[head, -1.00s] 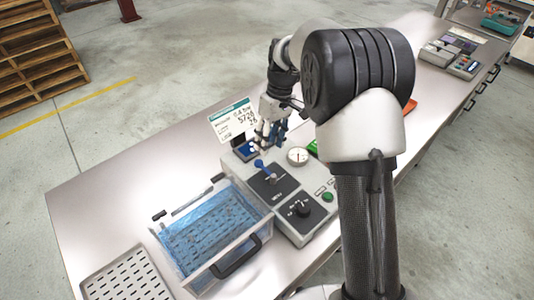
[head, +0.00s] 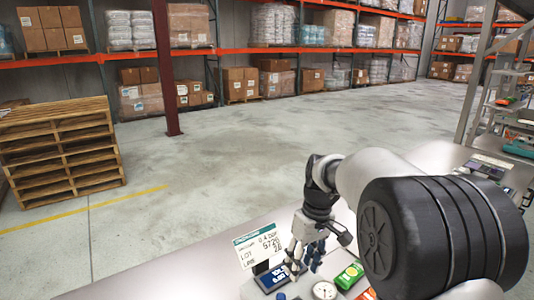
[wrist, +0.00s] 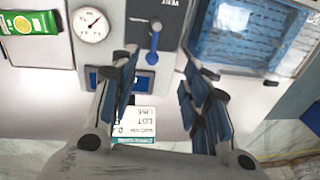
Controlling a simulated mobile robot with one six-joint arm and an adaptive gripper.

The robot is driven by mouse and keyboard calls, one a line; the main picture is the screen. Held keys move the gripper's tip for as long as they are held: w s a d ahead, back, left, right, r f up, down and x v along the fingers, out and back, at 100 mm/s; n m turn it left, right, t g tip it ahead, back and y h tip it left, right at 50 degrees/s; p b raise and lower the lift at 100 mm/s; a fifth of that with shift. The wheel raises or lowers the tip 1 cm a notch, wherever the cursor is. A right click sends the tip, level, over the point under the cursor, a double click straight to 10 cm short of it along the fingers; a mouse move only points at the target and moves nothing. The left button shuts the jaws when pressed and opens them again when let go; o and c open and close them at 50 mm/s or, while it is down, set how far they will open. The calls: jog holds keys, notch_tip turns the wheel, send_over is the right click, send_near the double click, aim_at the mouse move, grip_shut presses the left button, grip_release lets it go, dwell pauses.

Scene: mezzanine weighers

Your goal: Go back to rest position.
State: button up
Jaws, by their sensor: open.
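My gripper (head: 308,262) hangs fingers-down above the bench, just right of the lot card (head: 258,246), at the lower middle of the head view. In the wrist view its two blue-padded fingers (wrist: 160,75) stand wide apart with nothing between them. Beyond them is the weigher's panel, with a blue lever (wrist: 153,42), a round dial (wrist: 91,25) and a small blue display (wrist: 106,76). The dial also shows at the lower edge of the head view (head: 325,291). My arm's dark joint hides much of the bench at right.
A clear bin with a blue perforated bottom (wrist: 243,35) lies at the upper right of the wrist view. A green-and-yellow pack (head: 349,276) is right of my gripper. Stacked pallets (head: 62,150) stand at left, loaded racks at the back. The floor between is open.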

jog(key=s+d+r+m+t, duration=0.2)
jog(key=s+r, duration=0.6)
jog(key=s, duration=0.2)
jog(key=s+d+f+m+t+h, duration=0.1)
jog(key=s+d+m+t, duration=0.1)
jog(key=s, duration=1.6)
jog(key=shift+s+d+f+m+t+h, duration=0.15)
jog(key=shift+s+d+m+t+h, duration=0.3)
jog(key=shift+m, duration=0.55)
jog(key=shift+w+a, duration=0.1)
jog(key=shift+a, duration=0.05)
